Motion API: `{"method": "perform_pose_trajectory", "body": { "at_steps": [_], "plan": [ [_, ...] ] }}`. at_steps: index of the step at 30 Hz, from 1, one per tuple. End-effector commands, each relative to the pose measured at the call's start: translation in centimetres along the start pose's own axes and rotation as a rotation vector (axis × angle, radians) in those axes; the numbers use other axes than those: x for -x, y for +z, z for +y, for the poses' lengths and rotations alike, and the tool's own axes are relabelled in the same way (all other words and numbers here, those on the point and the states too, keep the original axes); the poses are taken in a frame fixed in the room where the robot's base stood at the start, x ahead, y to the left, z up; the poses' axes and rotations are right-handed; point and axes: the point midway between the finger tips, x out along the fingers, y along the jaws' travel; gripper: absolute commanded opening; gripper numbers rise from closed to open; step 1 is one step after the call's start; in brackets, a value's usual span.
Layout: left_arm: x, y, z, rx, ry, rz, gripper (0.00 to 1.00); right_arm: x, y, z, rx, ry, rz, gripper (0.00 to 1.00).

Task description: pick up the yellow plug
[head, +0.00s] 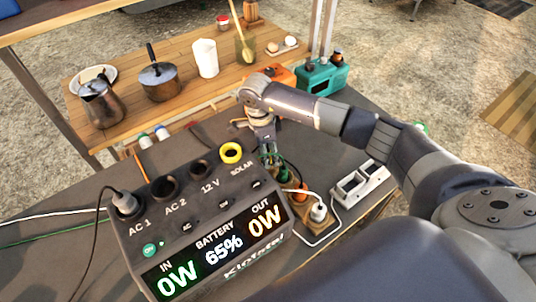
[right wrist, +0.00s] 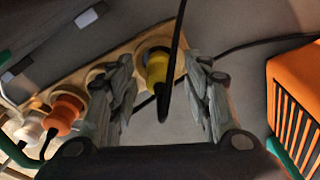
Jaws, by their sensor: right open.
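The yellow plug (right wrist: 157,68) sits in a tan socket strip (right wrist: 118,62) in the right wrist view. A dark cable crosses in front of it. My right gripper (right wrist: 162,105) is open, with one finger on each side of the plug and visible space between fingers and plug. In the head view my right gripper (head: 271,160) points down behind the power station (head: 205,225), and I cannot make out the yellow plug there. My left gripper is not in view.
An orange plug (right wrist: 66,113) and a white plug (right wrist: 28,131) share the strip. The power station has a yellow-ringed solar socket (head: 231,152) and a dark plug (head: 124,202). A white rack (head: 360,184) stands right of the strip. An orange box (right wrist: 296,95) is right of my fingers.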

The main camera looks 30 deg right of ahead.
Motion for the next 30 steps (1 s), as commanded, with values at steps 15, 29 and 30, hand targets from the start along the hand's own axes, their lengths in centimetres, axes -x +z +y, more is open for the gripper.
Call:
{"method": "perform_pose_trajectory", "body": {
  "at_steps": [15, 29, 30],
  "plan": [
    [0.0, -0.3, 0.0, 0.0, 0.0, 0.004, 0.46, 0.0, 0.0, 0.0, -0.001, 0.0, 0.0, 0.0],
    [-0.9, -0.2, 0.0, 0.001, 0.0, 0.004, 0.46, 3.8, -0.5, -0.2, 0.0, -0.006, -0.002, 0.0],
    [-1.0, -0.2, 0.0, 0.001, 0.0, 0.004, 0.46, 4.7, -0.6, -0.2, -0.001, -0.006, -0.002, 0.0]
  ]
}}
